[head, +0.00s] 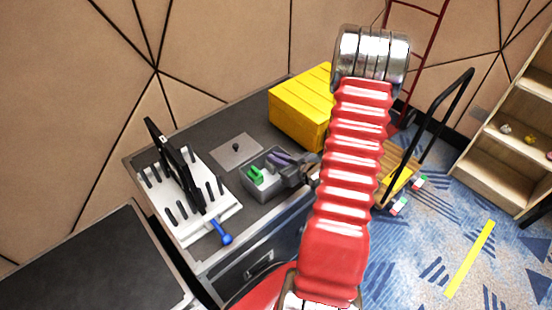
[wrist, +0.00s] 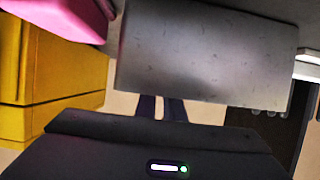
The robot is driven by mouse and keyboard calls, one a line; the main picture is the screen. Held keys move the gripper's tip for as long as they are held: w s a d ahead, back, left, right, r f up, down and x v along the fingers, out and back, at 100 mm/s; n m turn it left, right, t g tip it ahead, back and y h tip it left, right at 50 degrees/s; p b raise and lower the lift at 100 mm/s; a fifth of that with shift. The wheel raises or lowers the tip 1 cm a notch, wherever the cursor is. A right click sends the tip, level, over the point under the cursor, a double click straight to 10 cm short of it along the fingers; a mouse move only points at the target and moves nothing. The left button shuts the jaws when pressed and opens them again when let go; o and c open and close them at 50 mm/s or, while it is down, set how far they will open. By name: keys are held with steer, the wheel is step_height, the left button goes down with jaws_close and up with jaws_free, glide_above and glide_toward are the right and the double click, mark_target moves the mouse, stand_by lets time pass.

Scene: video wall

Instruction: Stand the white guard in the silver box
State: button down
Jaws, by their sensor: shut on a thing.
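An open grey box (head: 261,187), which looks like the silver box, stands on the dark worktop and has a green thing (head: 255,174) in it. My gripper (head: 283,159) is over the box's far right side, coming in from the right. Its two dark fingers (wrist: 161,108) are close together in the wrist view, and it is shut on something. The fingertips and what they hold are hidden behind a scuffed grey metal face (wrist: 205,55), perhaps the box's side.
A white pegged rack (head: 221,212) with a tall black piece (head: 180,168) stands left of the box, with a blue tool (head: 222,234) at its front. A flat grey plate (head: 238,151) lies behind. A yellow case (head: 297,110) stands close behind on the right.

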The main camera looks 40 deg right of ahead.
steer(key=shift+f, duration=0.15)
steer(key=c, duration=1.9)
jaws_free()
steer(key=shift+o, duration=0.2)
steer(key=shift+s+r, duration=0.1)
steer(key=shift+r, duration=0.1)
steer(key=v, duration=1.1)
steer(key=shift+s+r, duration=0.2)
steer(key=shift+s, duration=0.15)
